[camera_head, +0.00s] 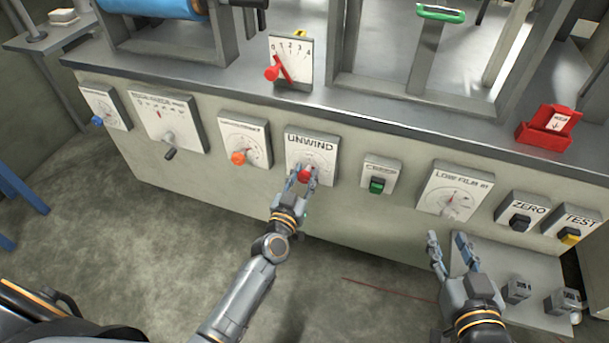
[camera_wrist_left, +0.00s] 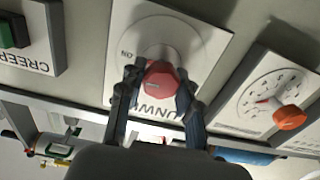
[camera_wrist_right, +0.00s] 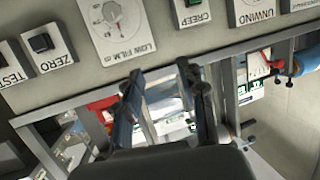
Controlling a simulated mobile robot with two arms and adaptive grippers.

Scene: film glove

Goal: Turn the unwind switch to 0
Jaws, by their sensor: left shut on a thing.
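The unwind switch is a white plate (camera_head: 325,145) labelled UNWIND with a red knob (camera_head: 304,175), on the front of the machine. In the left wrist view the red knob (camera_wrist_left: 161,88) sits between the two fingers of my left gripper (camera_wrist_left: 157,92). My left gripper (camera_head: 302,177) is shut on the red knob. The fingers and knob cover part of the dial, so I cannot read the pointer's setting. My right gripper (camera_head: 452,240) is open and empty, in front of the panel below the low film dial.
An orange-knobbed dial (camera_head: 244,142) is left of the unwind plate and a green creep switch (camera_head: 376,186) is right of it. The low film dial (camera_head: 455,188), zero button (camera_head: 521,214) and test button (camera_head: 571,231) are further right. A small shelf (camera_head: 490,262) juts out near my right gripper.

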